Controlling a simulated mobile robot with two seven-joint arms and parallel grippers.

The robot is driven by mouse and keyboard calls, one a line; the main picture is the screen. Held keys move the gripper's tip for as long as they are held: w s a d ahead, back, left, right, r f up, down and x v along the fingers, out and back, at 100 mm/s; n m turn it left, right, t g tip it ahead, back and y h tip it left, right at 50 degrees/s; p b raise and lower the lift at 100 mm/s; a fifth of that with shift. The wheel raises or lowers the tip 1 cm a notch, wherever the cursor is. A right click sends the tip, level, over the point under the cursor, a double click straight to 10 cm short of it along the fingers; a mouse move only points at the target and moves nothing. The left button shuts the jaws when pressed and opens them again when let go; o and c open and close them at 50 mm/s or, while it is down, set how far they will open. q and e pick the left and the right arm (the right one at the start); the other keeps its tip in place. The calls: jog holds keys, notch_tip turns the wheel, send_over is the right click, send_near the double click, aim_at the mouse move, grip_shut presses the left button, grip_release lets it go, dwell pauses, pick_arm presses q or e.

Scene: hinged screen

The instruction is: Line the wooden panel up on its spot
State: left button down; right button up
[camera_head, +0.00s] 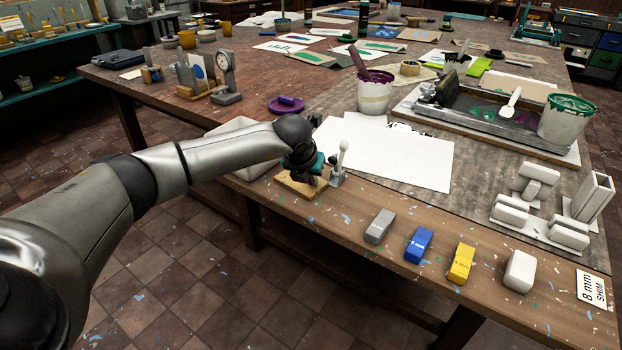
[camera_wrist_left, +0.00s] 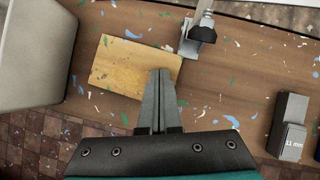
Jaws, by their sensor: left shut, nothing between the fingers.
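The wooden panel (camera_head: 289,187) is a small flat light-wood piece lying on the front edge strip of the workbench. In the left wrist view the panel (camera_wrist_left: 122,66) lies slightly turned, beside the metal foot of a clamp-like fixture (camera_wrist_left: 199,33). That fixture (camera_head: 340,163) stands just right of the panel in the head view. My left gripper (camera_head: 308,179) is over the panel. In the wrist view its closed fingertips (camera_wrist_left: 160,72) overlap the panel's right part, with nothing between them. I cannot tell whether they touch it. No marked spot is discernible. My right gripper is out of view.
A white bin (camera_head: 235,127) stands left of the panel. A grey block (camera_head: 379,226), a blue block (camera_head: 418,245), a yellow block (camera_head: 461,263) and a white block (camera_head: 519,271) line the front edge to the right. White paper (camera_head: 400,155) lies behind.

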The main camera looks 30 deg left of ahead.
pick_arm(q)
jog(key=shift+d+r+p, duration=0.1)
jog(key=shift+r+p, duration=0.05)
jog(key=shift+p, duration=0.2)
jog(key=shift+r+p, duration=1.6)
jog(key=shift+r, duration=1.2)
jog(key=shift+w, duration=0.1)
